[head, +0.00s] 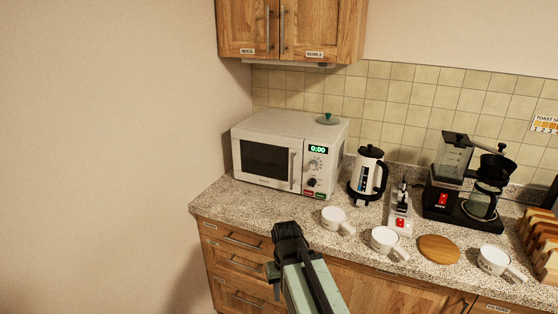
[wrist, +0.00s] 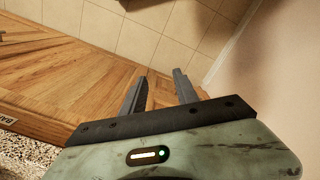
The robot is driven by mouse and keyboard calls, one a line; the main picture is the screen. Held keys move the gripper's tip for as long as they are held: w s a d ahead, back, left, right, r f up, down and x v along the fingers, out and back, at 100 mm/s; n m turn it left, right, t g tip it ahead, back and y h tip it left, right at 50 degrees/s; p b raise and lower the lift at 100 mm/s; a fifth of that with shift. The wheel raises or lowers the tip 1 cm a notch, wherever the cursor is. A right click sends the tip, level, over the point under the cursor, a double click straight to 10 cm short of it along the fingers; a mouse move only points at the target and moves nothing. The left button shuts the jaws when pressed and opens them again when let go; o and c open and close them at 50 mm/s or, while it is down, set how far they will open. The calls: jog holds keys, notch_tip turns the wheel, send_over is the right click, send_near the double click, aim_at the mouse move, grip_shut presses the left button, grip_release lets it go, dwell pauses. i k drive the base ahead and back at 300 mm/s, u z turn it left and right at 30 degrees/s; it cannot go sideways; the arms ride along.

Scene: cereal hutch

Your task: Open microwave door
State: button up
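The white microwave (head: 318,134) stands at the back left of the counter, its display reading 0:00. Its dark-windowed door (head: 266,161) is closed, with a vertical handle (head: 292,168) at the door's right edge, left of the control panel (head: 316,171). My gripper (head: 287,229) is in front of and below the microwave, near the counter's front edge, apart from the handle. In the wrist view my gripper (wrist: 161,73) shows two fingers spread apart with nothing between them. The microwave does not show in the wrist view.
A green-knobbed lid (head: 328,118) lies on the microwave. The counter (head: 240,196) before the microwave is clear.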

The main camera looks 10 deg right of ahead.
aim_at(263, 158)
jog(key=u, duration=1.35)
jog(key=i, duration=0.75)
jog(key=u, duration=0.3)
